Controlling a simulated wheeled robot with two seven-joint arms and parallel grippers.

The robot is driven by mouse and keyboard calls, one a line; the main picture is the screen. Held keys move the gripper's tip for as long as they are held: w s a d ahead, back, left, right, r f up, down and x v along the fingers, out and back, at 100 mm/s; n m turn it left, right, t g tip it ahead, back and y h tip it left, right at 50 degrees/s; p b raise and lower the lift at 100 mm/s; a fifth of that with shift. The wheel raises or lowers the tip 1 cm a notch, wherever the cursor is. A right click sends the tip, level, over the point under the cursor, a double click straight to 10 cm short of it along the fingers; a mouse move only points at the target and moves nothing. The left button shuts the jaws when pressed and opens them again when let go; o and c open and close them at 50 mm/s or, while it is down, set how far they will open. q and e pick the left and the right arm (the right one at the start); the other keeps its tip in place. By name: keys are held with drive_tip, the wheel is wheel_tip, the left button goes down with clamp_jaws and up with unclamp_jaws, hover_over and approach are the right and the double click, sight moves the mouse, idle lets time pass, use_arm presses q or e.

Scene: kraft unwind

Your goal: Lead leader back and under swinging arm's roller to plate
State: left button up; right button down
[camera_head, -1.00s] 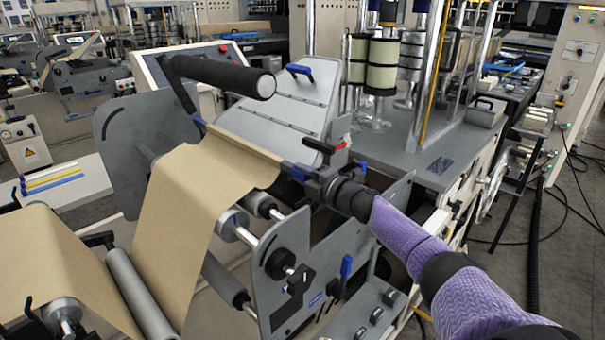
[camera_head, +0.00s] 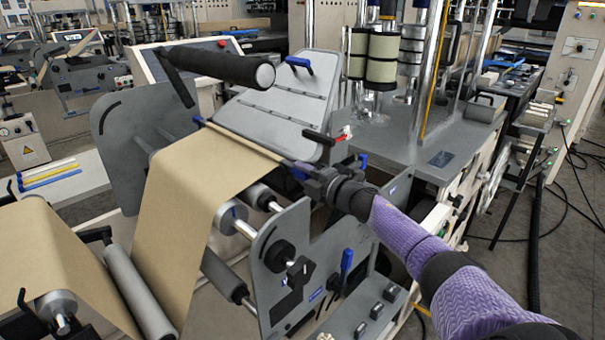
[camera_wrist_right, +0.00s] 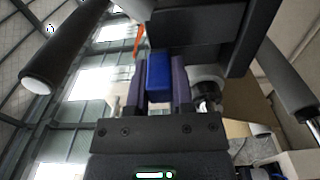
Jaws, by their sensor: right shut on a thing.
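The brown kraft leader (camera_head: 190,200) rises from the lower rollers to a thin bar with blue ends along its front edge. My right gripper (camera_head: 299,171) is shut on the bar's right blue end, which shows as a blue block (camera_wrist_right: 158,78) between the fingers in the right wrist view. The swinging arm's black roller (camera_head: 220,67) is above the bar, apart from it. It also shows at the left of the wrist view (camera_wrist_right: 60,60). A tilted grey plate (camera_head: 270,115) with a blue handle lies behind the bar. My left gripper is out of view.
A grey side plate (camera_head: 120,160) stands left of the leader. A near frame plate (camera_head: 275,270) with knobs and a blue lever stands below my right arm. A red-tipped black lever (camera_head: 320,137) is close behind the gripper. A metal roller (camera_head: 140,290) is at lower left.

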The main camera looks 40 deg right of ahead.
drive_tip(key=shift+c, duration=2)
unclamp_jaws()
drive_tip(key=shift+f, duration=0.15)
drive_tip(key=shift+s, duration=0.35)
drive_tip(key=s+p, duration=0.3)
drive_tip(key=s, duration=0.6)
drive_tip(key=shift+d, duration=0.25)
